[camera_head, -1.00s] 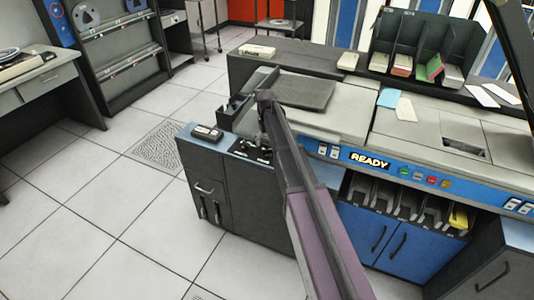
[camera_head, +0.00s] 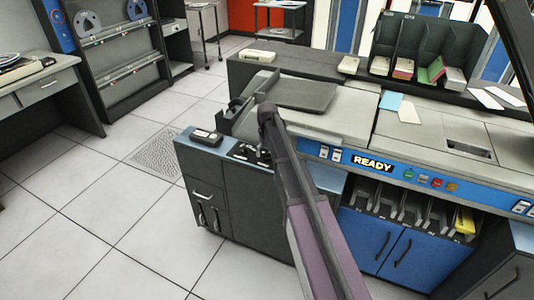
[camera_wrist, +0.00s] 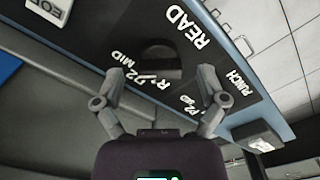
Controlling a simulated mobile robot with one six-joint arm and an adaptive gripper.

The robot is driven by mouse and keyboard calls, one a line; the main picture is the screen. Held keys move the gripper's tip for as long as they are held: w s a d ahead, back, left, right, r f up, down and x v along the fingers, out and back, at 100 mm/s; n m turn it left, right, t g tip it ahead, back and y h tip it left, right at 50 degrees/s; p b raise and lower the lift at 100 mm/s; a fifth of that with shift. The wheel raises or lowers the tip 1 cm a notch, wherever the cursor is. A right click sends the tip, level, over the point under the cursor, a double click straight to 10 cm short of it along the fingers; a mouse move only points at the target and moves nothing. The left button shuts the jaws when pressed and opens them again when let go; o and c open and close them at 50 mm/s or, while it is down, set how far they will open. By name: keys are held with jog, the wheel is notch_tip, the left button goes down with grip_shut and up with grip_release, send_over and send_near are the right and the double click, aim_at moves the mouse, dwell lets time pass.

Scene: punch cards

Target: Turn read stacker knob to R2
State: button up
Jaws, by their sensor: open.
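The read stacker knob (camera_wrist: 158,54) is a dark, rounded shape on the black panel in the wrist view, beside the white "READ" lettering. The labels "R2" and "MID" are printed close to it, but I cannot make out which way the knob points. My gripper (camera_wrist: 165,78) is open, with one finger on each side of the knob area; I cannot tell whether either touches it. In the head view the small black control panel (camera_head: 243,151) sits on top of the dark cabinet, and my arm hides the gripper and most of the knob area.
A small dark box (camera_head: 206,137) sits left of the panel. The card machine's blue strip with a READY sign (camera_head: 372,163) is to the right. Open floor lies left.

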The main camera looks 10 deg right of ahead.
jog(key=c, duration=1.2)
jog(key=shift+o, duration=0.2)
jog(key=shift+n, duration=0.4)
jog(key=n, duration=0.3)
jog(key=shift+a, duration=0.1)
jog(key=n, duration=0.5)
jog(key=o, duration=1.2)
jog(key=shift+c, duration=0.2)
